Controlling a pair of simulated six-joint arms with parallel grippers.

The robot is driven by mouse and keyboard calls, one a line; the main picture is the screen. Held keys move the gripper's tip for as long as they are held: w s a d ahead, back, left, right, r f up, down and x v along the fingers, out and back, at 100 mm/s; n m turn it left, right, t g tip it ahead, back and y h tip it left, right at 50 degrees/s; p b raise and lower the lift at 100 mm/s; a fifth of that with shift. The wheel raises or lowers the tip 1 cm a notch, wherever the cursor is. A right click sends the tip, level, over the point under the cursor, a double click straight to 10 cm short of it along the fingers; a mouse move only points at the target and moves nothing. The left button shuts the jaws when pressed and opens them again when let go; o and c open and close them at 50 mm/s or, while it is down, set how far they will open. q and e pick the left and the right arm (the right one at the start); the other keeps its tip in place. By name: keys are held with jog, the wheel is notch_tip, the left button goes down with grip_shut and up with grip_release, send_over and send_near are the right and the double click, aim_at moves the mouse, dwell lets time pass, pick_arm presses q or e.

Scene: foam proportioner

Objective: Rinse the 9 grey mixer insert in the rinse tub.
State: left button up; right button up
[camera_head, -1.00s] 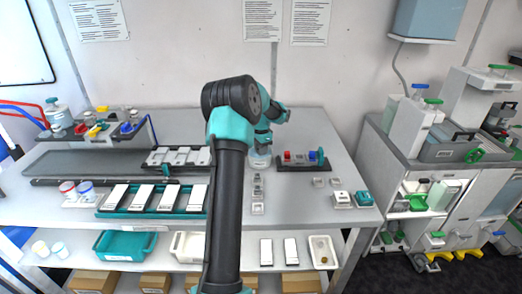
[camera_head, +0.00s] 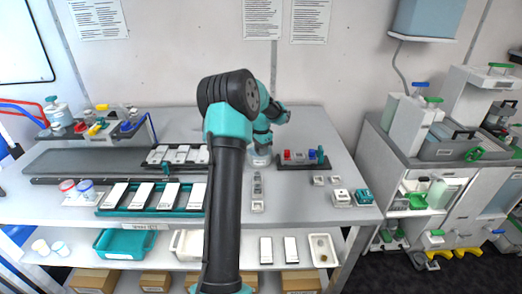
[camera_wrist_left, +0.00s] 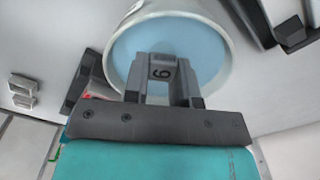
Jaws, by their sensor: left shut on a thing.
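The grey mixer insert (camera_wrist_left: 160,72) shows in the left wrist view, with a dark numeral that reads as 9 or 6 depending on which way up it is. My left gripper (camera_wrist_left: 162,86) is shut on it, one finger on each side. Behind the insert is the round, pale rinse tub (camera_wrist_left: 226,62) with blue liquid. The insert overlaps the liquid in this view; I cannot tell whether it touches it. In the head view the tub (camera_head: 260,159) stands below my left wrist, and the insert cannot be made out. My right gripper is not in view.
A dark rack with red and blue parts (camera_head: 303,160) stands right of the tub. Small grey pieces (camera_head: 257,206) lie in front of it. A teal tray of white blocks (camera_head: 152,198) is at the left. The bench's back right is clear.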

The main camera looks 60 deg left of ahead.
pick_arm(q)
jog(key=shift+w+a, duration=0.4)
jog(key=shift+a, duration=0.3)
dwell(0.6)
jog(key=shift+s+d, duration=0.2)
jog(key=shift+d, duration=0.15)
dwell(0.5)
dwell(0.4)
jog(key=shift+r, duration=4.5)
